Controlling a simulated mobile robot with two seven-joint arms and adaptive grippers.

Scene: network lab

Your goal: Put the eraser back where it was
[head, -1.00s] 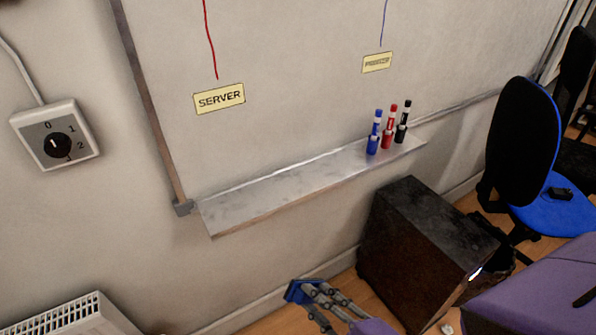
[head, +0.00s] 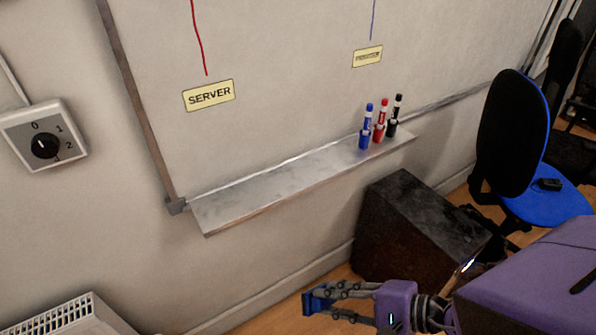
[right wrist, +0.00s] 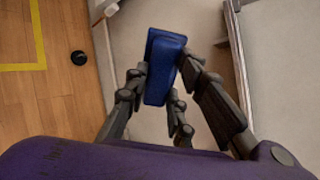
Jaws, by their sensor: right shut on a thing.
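The eraser is a blue block (right wrist: 163,68) between the fingers of my right gripper (right wrist: 160,95) in the right wrist view. My right gripper (head: 330,296) is shut on it. In the head view the blue eraser (head: 309,302) shows at the gripper's left end, low in front of the wall and below the whiteboard tray. The metal tray (head: 265,190) runs along the whiteboard's lower edge, and its left and middle parts are bare. My left gripper is not in view.
Blue (head: 366,128), red (head: 380,122) and black (head: 393,117) markers stand at the tray's right end. A dark cabinet (head: 420,225) stands below the tray. A blue chair (head: 545,205) is at the right. A radiator (head: 65,318) is at the lower left.

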